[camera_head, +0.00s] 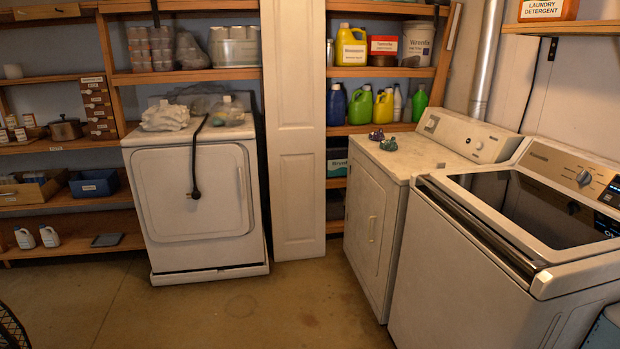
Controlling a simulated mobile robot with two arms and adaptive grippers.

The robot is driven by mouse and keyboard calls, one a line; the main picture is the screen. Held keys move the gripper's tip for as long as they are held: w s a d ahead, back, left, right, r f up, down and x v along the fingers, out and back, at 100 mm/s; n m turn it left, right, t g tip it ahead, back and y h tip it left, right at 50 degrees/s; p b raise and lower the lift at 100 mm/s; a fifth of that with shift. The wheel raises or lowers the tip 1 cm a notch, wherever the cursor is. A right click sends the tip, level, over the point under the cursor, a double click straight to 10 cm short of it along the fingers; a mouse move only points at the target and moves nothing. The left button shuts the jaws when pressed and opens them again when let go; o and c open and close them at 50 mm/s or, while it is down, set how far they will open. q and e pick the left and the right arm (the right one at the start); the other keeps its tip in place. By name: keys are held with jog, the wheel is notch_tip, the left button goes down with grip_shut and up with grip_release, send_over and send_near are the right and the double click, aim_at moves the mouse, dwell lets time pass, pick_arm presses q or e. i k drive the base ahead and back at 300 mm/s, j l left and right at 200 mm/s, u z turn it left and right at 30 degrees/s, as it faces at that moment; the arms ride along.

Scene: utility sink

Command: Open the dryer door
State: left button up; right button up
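A white dryer (352,245) with a back control panel stands right of centre, angled toward the left. Its front door (366,218) looks shut and has a small pale upright handle (372,229). A second white front-door machine (197,207) stands at the left, its rounded door panel (190,192) also shut. A black cord (194,160) hangs down over that panel. I cannot tell from the picture alone which machine the task means. Neither of my grippers is in view.
A top-loading washer (490,265) with a dark glass lid stands close beside the dryer at the right. A white upright panel (297,130) stands between the machines. Shelves line the back wall. The concrete floor (260,308) before the machines is clear.

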aim_at(367, 200)
jog(key=i+z, duration=0.1)
jog(key=i, duration=1.55)
jog(key=j, duration=0.1)
